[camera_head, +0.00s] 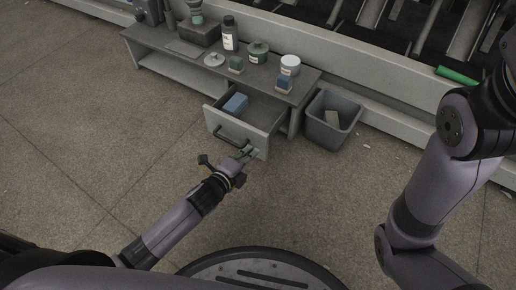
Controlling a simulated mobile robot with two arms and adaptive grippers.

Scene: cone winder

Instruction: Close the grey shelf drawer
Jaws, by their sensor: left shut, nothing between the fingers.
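The grey shelf drawer (262,147) is pulled out from under the shelf, and its inside is visible. A blue box (235,103) lies in it. A dark bar handle runs across its front. My left gripper (247,152) is shut with its fingertips at the drawer front, near the right end of the handle. I cannot tell whether the fingertips touch the front. Nothing shows between the fingers. My right arm is at the right, with its gripper outside the picture.
The low grey shelf (178,64) carries a black bottle (230,36), jars and small blocks. A grey bin (331,121) with something in it stands right of the drawer. A green tube (457,75) lies on the machine behind. The floor left of the drawer is clear.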

